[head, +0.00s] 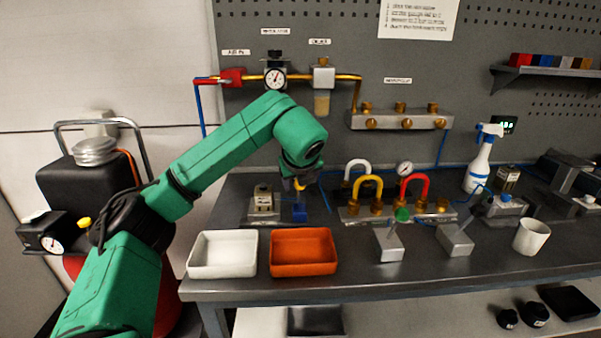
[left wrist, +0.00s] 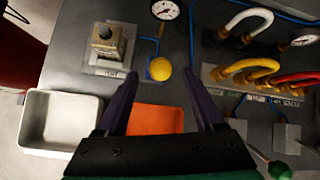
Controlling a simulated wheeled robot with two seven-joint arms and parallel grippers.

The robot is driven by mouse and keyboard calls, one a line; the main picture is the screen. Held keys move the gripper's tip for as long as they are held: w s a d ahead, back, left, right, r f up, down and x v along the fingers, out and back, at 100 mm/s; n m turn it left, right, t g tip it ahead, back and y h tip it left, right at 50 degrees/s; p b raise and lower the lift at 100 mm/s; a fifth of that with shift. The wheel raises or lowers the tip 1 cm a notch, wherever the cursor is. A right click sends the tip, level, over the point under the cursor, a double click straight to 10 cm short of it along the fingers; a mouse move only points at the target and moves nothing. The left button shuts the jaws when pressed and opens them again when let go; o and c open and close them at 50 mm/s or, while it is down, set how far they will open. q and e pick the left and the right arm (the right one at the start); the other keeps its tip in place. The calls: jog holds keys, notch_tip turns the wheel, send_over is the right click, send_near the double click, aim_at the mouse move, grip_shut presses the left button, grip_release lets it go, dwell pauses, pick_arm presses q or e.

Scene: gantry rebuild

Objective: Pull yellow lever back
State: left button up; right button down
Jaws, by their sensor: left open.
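A lever with a round yellow knob (left wrist: 159,69) stands on a small blue base in the left wrist view. The blue base (head: 300,213) shows on the bench in the head view, just below my left gripper (head: 301,184). My left gripper is open and points down over the lever. In the left wrist view, the knob appears between the two dark fingertips, nearer the middle of the gap. I cannot tell whether the fingers reach down around it. In the head view, the gripper partly hides the knob. My right gripper is not in view.
A white tray (head: 223,272) and an orange tray (head: 304,271) sit at the bench's front edge. A metal block (head: 264,203) stands left of the lever. A manifold with yellow (head: 367,181) and red loops stands to the right. A gauge (left wrist: 165,10) lies behind the lever.

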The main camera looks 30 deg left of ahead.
pick_arm(q)
jog(key=v, duration=1.1)
